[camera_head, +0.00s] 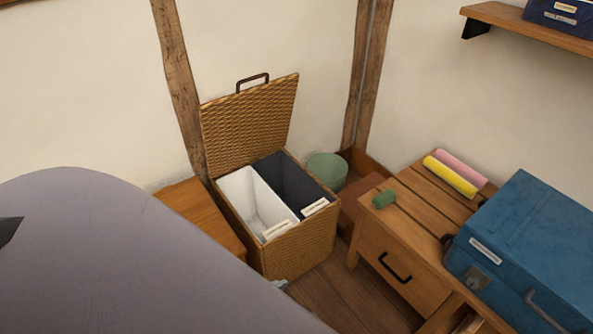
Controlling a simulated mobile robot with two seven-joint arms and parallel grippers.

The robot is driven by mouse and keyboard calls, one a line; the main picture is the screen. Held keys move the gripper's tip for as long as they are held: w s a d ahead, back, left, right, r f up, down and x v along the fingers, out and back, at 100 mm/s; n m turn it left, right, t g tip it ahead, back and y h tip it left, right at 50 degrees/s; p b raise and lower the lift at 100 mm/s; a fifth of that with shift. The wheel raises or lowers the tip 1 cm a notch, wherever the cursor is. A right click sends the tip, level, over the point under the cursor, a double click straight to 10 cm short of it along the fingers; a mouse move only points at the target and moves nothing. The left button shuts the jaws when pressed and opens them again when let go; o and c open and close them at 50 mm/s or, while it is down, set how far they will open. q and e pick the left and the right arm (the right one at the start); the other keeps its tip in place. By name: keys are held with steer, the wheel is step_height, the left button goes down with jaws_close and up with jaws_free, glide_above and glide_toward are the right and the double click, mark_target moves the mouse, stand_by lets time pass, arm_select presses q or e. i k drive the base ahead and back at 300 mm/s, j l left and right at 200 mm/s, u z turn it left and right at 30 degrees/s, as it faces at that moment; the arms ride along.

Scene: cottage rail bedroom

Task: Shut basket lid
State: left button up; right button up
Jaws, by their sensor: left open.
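The woven basket (300,248) stands on the floor against the back wall. Its lid (248,122) is up, leaning slightly back near the wall, with a dark handle (252,79) on its top edge. Inside are a white liner (250,196) on the left and a dark grey liner (290,184) on the right, each with a pale tag at the front. A small grey tip of my left gripper (280,284) shows low at the basket's front, apart from the lid; the rest is hidden behind the large mauve-grey shape. It is open. My right gripper is not in view.
A wooden surface (200,210) adjoins the basket's left side. A green bin (327,168) stands behind its right side. A wooden drawer table (400,240) at right holds a blue case (530,240) and coloured rolls (452,174). Bare floor (350,295) shows between basket and table.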

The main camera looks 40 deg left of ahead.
mark_target(240, 127)
steer(key=u, duration=1.45)
